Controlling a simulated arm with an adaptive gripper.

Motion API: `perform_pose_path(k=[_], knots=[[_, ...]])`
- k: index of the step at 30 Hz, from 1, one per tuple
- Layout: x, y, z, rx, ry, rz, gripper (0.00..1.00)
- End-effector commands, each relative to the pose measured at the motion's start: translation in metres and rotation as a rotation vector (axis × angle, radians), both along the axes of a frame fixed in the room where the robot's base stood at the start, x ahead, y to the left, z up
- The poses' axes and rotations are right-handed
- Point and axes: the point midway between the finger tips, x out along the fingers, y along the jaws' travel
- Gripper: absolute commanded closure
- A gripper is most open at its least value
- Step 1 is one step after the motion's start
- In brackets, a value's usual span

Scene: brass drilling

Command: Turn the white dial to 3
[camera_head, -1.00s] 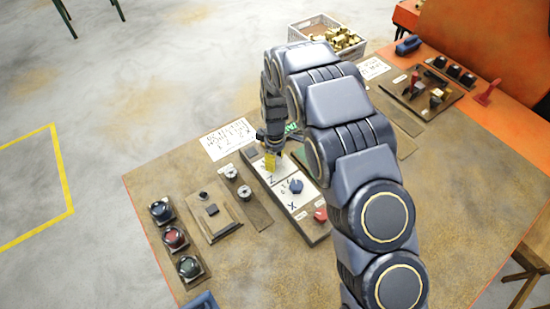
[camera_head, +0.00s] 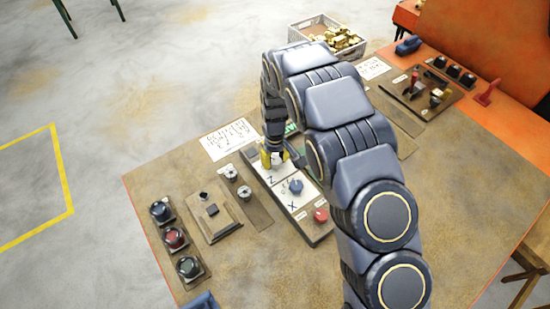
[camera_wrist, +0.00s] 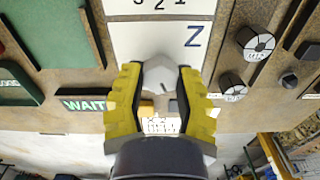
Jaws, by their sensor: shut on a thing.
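The white dial (camera_wrist: 159,72) shows in the wrist view as a pale faceted knob on a white plate (camera_wrist: 150,40). The plate carries a blue "Z" and part of a printed number scale, cut off by the top edge. My gripper (camera_wrist: 159,84), with yellow fingers, is shut on the dial, one finger on each side. I cannot read which number the dial points to. In the head view my gripper (camera_head: 272,160) is down at the upper end of the Z/X panel (camera_head: 318,235), and it mostly hides the dial.
A blue knob (camera_head: 295,186) and a red button (camera_head: 321,215) sit lower on the same panel. Small round dials (camera_head: 244,192) stand just left of it. A green "WAIT" sign (camera_wrist: 84,104) is beside the plate.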

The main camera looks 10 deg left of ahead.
Motion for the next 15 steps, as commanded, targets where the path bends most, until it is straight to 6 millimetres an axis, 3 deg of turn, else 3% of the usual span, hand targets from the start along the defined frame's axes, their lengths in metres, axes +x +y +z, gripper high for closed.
perform_pose_path(k=[15], knots=[[-0.0006, -0.0009, -0.0015, -0.001, 0.002, -0.489, 1.00]])
